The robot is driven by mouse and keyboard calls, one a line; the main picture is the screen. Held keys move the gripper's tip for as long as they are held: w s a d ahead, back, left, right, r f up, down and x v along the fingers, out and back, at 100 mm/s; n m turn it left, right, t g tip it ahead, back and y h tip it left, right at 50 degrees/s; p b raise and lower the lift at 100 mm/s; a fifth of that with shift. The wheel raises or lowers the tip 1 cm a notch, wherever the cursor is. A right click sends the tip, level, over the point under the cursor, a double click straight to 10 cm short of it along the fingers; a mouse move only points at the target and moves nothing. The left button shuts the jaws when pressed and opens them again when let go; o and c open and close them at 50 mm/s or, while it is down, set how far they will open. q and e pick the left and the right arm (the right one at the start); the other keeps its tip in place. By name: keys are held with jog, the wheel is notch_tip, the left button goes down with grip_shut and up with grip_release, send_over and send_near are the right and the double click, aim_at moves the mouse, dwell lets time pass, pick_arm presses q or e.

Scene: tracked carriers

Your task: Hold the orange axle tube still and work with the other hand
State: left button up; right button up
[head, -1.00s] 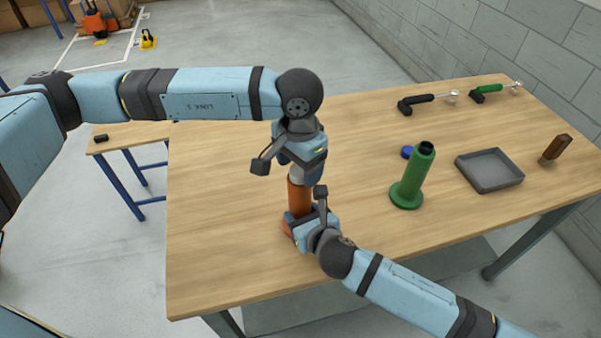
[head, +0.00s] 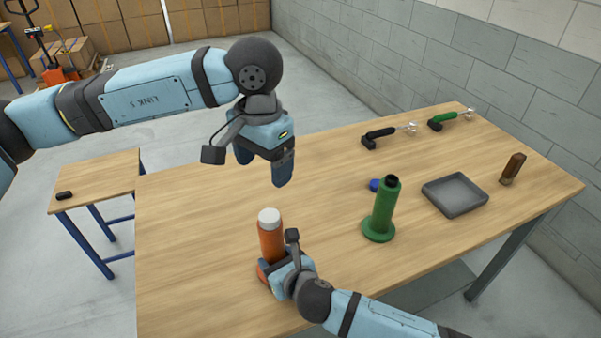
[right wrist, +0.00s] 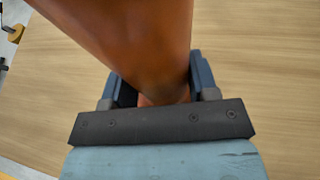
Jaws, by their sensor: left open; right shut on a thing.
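The orange axle tube (head: 271,240) stands upright on the wooden table near its front edge, with a white cap or top (head: 269,217) on its upper end. My right gripper (head: 276,270) is shut on the tube low down, just above its base. The tube also fills the upper middle of the right wrist view (right wrist: 145,35), between the fingers. My left gripper (head: 264,172) is open and empty in the air above the tube, clear of the white top. The far side of the tube's base is hidden.
A grey tray (head: 456,209), a brown-handled thing (head: 513,168), a black-handled tool (head: 385,135) and a green-handled tool (head: 450,119) lie farther right. The table's left part is clear.

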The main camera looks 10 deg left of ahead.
jog(key=o, duration=1.1)
